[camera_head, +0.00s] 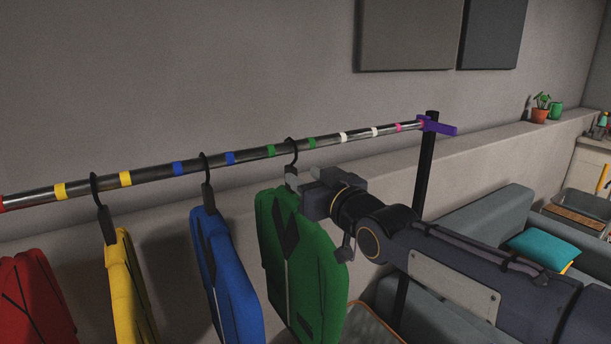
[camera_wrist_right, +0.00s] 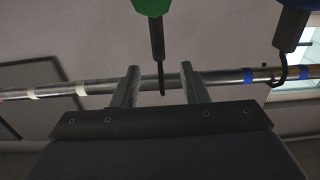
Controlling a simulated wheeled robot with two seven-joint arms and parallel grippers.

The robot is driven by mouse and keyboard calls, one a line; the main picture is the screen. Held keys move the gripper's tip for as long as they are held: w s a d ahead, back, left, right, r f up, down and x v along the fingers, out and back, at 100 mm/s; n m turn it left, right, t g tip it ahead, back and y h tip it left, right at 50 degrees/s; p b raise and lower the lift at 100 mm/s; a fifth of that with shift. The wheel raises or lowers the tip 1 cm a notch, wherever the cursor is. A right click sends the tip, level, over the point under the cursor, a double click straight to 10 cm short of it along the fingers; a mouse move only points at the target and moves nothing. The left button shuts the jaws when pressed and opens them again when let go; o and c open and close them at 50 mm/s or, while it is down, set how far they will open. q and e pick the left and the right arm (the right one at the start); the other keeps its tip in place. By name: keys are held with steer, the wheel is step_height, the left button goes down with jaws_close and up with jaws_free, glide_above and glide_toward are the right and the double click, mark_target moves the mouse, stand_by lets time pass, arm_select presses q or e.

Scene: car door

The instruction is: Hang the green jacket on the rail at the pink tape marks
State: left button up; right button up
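The green jacket (camera_head: 305,262) hangs from a dark hanger whose hook (camera_head: 292,148) is over the rail (camera_head: 222,157), between two green tape marks. The pink tape marks are near the rail's right end; one pink mark (camera_head: 398,127) shows clearly, and another is close to the purple end bracket. My right gripper (camera_head: 298,180) is at the hanger's neck, just below the rail. In the right wrist view its fingers (camera_wrist_right: 161,82) stand apart on either side of the hook (camera_wrist_right: 159,70), with gaps on both sides. My left gripper is out of view.
A blue jacket (camera_head: 225,270), a yellow jacket (camera_head: 130,290) and a red jacket (camera_head: 35,300) hang to the left. White tape marks (camera_head: 343,137) lie between green and pink. That stretch of rail is empty. A black post (camera_head: 426,170) supports the right end; a grey sofa (camera_head: 485,220) stands beyond.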

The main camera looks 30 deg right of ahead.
mark_target(295, 170)
steer(key=w+p, duration=0.2)
steer(key=w, duration=0.4)
steer(key=shift+a, duration=0.2)
steer(key=shift+w, duration=0.3)
jaws_close()
